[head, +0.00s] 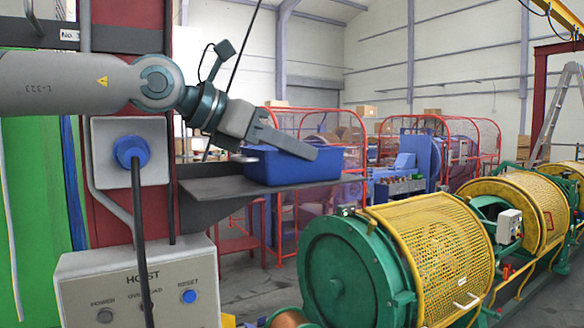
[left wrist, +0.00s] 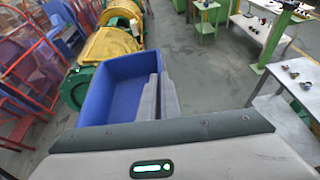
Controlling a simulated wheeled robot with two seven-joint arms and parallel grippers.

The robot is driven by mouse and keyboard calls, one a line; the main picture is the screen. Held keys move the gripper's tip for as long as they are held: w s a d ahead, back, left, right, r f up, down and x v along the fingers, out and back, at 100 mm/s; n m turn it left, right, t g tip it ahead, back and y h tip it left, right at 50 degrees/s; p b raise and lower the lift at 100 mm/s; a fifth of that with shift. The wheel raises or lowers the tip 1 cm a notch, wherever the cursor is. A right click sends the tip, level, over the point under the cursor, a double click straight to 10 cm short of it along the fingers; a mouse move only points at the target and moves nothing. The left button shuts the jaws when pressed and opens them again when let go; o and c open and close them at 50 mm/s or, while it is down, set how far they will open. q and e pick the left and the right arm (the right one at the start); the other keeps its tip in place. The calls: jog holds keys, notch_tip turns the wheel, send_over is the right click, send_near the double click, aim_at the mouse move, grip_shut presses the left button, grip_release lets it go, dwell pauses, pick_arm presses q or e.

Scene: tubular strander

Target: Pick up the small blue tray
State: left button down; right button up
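The small blue tray (head: 300,170) is a shallow open box at the dark shelf (head: 215,188) beside the red column. In the left wrist view the tray (left wrist: 115,85) looks empty, with its open top facing the camera. My left gripper (head: 300,148) reaches down to the tray from the left. In the left wrist view its two fingers (left wrist: 160,95) are close together at the tray's right wall, with the rim between them. They appear shut on that wall, though the finger tips are partly hidden. I cannot tell whether the tray's base touches the shelf. My right gripper is not in view.
A hoist control box (head: 140,285) and a socket box with a blue plug (head: 130,150) stand left of the shelf. A green and yellow strander (head: 435,250) fills the right. Red mesh guards (head: 440,130) stand behind. A grey table (left wrist: 290,110) shows in the left wrist view.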

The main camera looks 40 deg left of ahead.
pick_arm(q)
jog(key=shift+r, duration=0.2)
dwell(0.3)
jog(key=shift+r+b, duration=0.45)
jog(key=shift+r, duration=0.05)
jog(key=s+d+r+b, duration=0.4)
jog(key=d+r+b, duration=0.1)
jog(key=d+r, duration=0.4)
jog(key=shift+d+r, duration=0.35)
jog(key=shift+d, duration=0.65)
